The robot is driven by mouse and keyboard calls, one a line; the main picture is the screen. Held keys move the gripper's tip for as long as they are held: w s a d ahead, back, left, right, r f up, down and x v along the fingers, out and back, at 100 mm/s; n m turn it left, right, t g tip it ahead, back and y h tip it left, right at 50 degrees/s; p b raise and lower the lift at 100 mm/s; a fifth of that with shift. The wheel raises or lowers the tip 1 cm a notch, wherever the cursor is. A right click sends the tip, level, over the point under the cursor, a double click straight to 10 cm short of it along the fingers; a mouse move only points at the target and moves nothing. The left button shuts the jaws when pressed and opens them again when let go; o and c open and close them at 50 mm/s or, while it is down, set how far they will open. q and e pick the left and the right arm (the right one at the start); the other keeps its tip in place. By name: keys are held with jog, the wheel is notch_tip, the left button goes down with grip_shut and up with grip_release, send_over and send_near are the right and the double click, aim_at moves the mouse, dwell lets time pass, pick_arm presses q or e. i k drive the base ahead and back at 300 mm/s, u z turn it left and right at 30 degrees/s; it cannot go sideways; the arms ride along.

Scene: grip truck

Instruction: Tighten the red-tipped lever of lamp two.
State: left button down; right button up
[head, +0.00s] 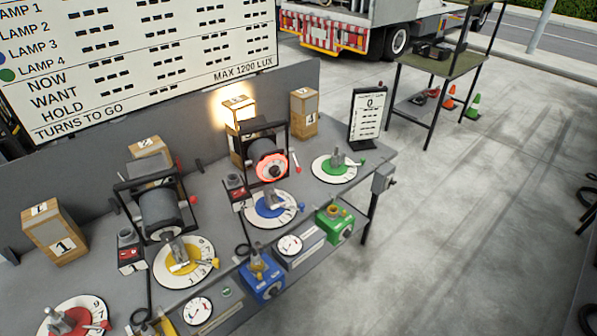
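Two black lamps in yoke frames stand on the grey bench. The right lamp (266,160) has a glowing red-orange front, and a small box (237,187) with a mark that looks like 2 stands beside it. A red-tipped lever (297,164) sticks out at its right side. The left lamp (160,210) is dark, with a red-tipped lever (193,200) at its right and a small box (130,252) at its front left. The lever's tightness cannot be told. Neither of my grippers is in view.
Dials with red (76,322), yellow (184,263), blue (271,208) and green (336,167) centres lie on the bench. Numbered wooden blocks (58,236) stand behind. A black sign (366,117) stands at the bench's right end. Open floor (450,220) lies to the right.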

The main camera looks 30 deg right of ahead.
aim_at(298, 169)
jog(key=k, duration=0.35)
jog(key=z, duration=0.85)
